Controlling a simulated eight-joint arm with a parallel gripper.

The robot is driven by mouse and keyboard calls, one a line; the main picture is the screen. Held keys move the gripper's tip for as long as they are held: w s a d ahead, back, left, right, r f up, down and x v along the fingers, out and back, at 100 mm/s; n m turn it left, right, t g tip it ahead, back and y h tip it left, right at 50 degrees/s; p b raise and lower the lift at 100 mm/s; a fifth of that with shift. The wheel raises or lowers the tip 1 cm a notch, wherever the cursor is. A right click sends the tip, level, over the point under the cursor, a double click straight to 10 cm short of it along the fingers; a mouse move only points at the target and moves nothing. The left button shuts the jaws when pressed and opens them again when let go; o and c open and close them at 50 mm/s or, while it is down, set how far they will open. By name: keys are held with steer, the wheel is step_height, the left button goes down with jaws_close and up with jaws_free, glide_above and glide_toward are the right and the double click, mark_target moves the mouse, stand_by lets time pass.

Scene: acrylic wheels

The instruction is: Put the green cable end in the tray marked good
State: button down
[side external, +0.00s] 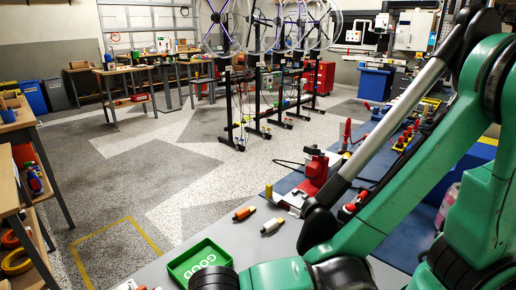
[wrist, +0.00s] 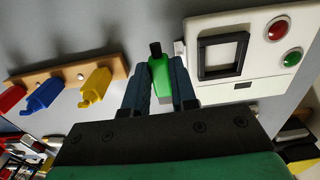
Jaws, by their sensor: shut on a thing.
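In the wrist view my gripper (wrist: 160,85) is shut on the green cable end (wrist: 161,77), which sits between the two fingers with its black tip pointing away. Whether it touches anything else is unclear. In the side external view the green tray (side external: 181,267) marked "GOOD" lies on the grey table at the bottom. One of my dark arm parts covers its near right corner. My fingers and the green cable end cannot be seen in the side external view.
In the wrist view, a wooden rack (wrist: 55,78) with red, blue and yellow pieces is at left. A white panel (wrist: 265,30) with red and green buttons is at right. In the side external view, orange (side external: 244,213) and white (side external: 271,226) pieces lie beyond the tray, near a red device (side external: 315,172).

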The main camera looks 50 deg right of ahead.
steer(key=shift+f, duration=1.9)
steer(key=shift+f, duration=0.1)
steer(key=c, duration=1)
jaws_free()
step_height(320, 180, up, 12)
steer(key=shift+f, duration=0.1)
steer(key=shift+w+d+r, duration=0.2)
steer(key=w+d+t, duration=0.1)
steer(key=w+d, duration=0.1)
steer(key=w+d+y, duration=0.1)
steer(key=w+d, duration=0.1)
steer(key=d, duration=0.1)
steer(key=w+d+t, duration=0.1)
steer(key=d, duration=0.2)
steer(key=shift+w+r+t, duration=0.3)
steer(key=shift+w+r, duration=0.05)
steer(key=shift+w, duration=0.05)
steer(key=shift+o, duration=0.4)
steer(key=w+d+t+h, duration=0.1)
steer(key=w+d+t, duration=0.2)
steer(key=d, duration=0.9)
steer(key=shift+d+r+t, duration=0.3)
steer(key=shift+d+t, duration=0.05)
steer(key=shift+t, duration=0.45)
